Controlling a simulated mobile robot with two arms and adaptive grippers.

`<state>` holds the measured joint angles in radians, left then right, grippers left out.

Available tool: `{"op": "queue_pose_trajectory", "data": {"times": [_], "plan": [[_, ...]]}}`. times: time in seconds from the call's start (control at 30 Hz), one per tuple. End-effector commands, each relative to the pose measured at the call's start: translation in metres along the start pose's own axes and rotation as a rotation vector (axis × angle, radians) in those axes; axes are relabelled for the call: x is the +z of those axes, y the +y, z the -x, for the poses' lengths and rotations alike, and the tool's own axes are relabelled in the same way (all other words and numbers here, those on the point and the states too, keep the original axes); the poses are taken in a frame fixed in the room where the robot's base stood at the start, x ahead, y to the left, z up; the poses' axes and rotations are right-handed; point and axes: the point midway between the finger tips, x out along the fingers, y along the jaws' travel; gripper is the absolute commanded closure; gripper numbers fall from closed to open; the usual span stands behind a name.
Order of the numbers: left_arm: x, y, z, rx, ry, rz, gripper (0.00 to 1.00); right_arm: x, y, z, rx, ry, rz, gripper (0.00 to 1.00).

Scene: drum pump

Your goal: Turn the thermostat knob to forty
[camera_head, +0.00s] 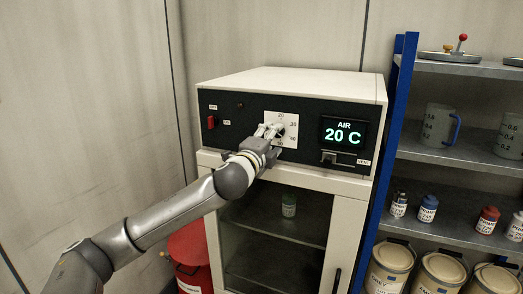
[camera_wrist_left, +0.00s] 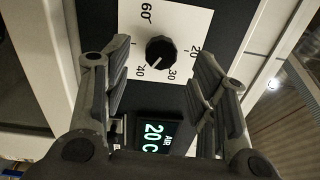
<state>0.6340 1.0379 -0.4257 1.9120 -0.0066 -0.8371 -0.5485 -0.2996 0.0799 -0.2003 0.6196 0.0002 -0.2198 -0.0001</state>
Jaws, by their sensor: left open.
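The thermostat knob (camera_wrist_left: 160,53) is black and round, on a white dial plate (camera_wrist_left: 182,18) marked 20, 30, 40 and 60. A light line on the knob points toward the lower left in the wrist view, roughly toward the 40 side; its exact setting is hard to tell. My left gripper (camera_wrist_left: 158,60) is open, with one finger to each side of the knob and gaps between. In the head view my left gripper (camera_head: 268,131) is in front of the dial and hides most of the knob. The green display (camera_head: 343,132) reads AIR 20 C. My right gripper is not in view.
The panel belongs to a pale cabinet (camera_head: 290,82) with a glass door below. A red switch (camera_head: 211,122) is left of the dial, and a vent slider (camera_head: 338,158) is under the display. A blue-framed shelf (camera_head: 398,130) with cups, bottles and cans stands at right.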

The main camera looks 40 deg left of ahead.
Motion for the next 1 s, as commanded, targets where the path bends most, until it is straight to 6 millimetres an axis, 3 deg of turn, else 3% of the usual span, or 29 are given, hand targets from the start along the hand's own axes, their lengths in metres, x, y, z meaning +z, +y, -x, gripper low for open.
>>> {"op": "queue_pose_trajectory", "data": {"times": [0.2, 0.4, 0.63, 1.0], "plan": [[0.000, 0.002, 0.037, 0.002, 0.001, -0.005, 0.47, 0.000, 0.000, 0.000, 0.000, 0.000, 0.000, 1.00], [0.000, 0.001, 0.062, 0.002, 0.000, -0.004, 0.47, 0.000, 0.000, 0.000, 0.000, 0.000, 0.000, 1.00], [-0.001, 0.001, 0.075, 0.001, 0.001, -0.001, 0.47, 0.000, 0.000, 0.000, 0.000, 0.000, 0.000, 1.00], [0.000, 0.000, 0.076, 0.000, 0.000, 0.000, 0.47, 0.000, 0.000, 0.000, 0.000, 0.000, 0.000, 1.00]]}}
